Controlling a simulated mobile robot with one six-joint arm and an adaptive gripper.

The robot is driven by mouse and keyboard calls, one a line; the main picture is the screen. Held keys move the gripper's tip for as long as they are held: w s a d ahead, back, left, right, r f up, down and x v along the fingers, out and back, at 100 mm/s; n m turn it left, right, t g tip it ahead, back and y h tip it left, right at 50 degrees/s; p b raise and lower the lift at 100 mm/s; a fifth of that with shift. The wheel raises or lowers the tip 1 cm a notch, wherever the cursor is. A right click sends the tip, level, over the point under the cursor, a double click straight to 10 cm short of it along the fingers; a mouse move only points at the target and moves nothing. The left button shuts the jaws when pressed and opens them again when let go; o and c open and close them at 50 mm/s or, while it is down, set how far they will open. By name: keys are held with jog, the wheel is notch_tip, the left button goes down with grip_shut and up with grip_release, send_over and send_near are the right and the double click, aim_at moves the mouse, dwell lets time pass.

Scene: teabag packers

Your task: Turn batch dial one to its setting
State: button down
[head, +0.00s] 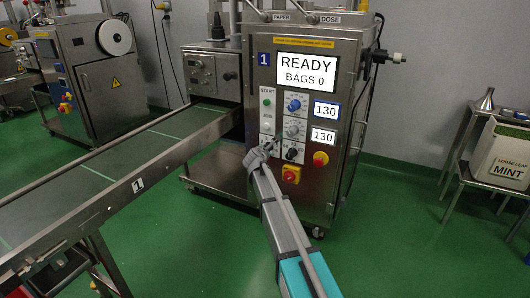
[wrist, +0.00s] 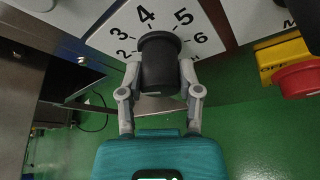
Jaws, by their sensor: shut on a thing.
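A black dial knob (wrist: 160,62) stands on a white plate numbered around its edge, with 2 to 6 readable in the wrist view. My gripper (wrist: 160,80) is shut on the knob, one finger on each side. The knob's pointer mark cannot be made out. In the head view my gripper (head: 263,151) is at the lower left of the front panel of machine 1 (head: 328,185), below the START button (head: 267,102), and hides the held dial. The screen (head: 306,72) reads READY, BAGS 0.
To the right are a blue knob (head: 294,105), a grey knob (head: 291,130), a black knob (head: 291,153), two displays reading 130 (head: 326,110), a red button (head: 320,159) and a red-and-yellow switch (head: 291,174). A conveyor (head: 120,165) runs along the left.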

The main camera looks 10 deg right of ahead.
jog(key=m+t+b, duration=0.1)
jog(key=m+y+b, duration=0.1)
jog(key=m, duration=0.1)
jog(key=shift+f+t, duration=0.2)
jog(key=shift+t, duration=0.2)
jog(key=shift+w+m+t+b, duration=0.1)
jog(key=shift+m+t+b, duration=0.5)
jog(key=shift+m, duration=0.5)
jog(key=shift+r+m, duration=0.1)
jog(key=shift+m, duration=0.2)
jog(key=shift+c, duration=1.4)
grip_release()
jog(key=shift+d, duration=0.1)
